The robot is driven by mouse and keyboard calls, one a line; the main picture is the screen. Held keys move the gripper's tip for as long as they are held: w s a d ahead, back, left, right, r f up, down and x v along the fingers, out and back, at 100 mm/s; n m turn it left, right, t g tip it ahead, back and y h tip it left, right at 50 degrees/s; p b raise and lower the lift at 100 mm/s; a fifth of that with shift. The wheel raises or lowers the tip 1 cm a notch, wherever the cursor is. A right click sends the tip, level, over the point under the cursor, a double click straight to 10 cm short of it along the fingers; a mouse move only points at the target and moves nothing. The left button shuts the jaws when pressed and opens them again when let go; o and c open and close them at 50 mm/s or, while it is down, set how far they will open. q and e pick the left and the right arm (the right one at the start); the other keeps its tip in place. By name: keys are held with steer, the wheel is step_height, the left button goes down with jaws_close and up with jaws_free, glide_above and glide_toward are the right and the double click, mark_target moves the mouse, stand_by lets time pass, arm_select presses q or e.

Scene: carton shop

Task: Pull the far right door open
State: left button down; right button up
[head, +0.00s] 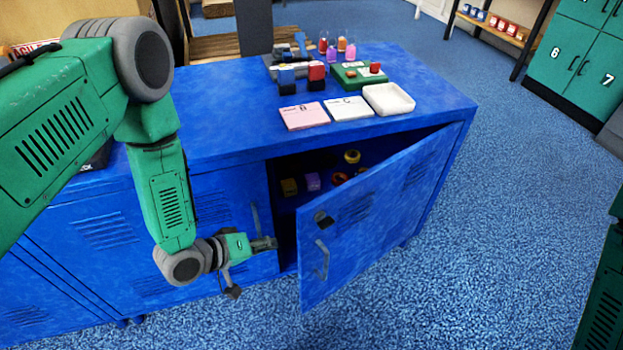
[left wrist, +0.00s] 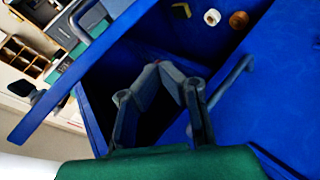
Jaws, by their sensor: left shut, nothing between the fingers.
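The far right door (head: 365,225) of the blue cabinet stands partly open, swung out toward me and hinged at its right side. Its bar handle (head: 321,258) is on its outer face near the free left edge, below a dark lock plate (head: 323,219). My left gripper (head: 270,243) is shut and empty, left of the door's free edge and apart from the handle, in front of the opening. In the left wrist view its fingertips (left wrist: 168,68) meet before the dark cabinet interior. My right gripper is not in view.
The neighbouring closed door has its own handle (head: 256,221) close to my left gripper. Several small items, including a yellow one (head: 352,156), sit inside the cabinet. Cards, a white tray (head: 388,99) and other goods stand on top. The carpet (head: 470,270) right of the door is clear.

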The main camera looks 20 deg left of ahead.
arm_select(q)
steer(key=w+r+n+t+h+p, duration=0.2)
steer(key=w+r+h, duration=0.45)
steer(key=r, duration=0.45)
steer(key=w+d+b, duration=0.2)
steer(key=d+b, duration=0.1)
steer(key=d, duration=0.6)
steer(key=shift+w+f, duration=0.25)
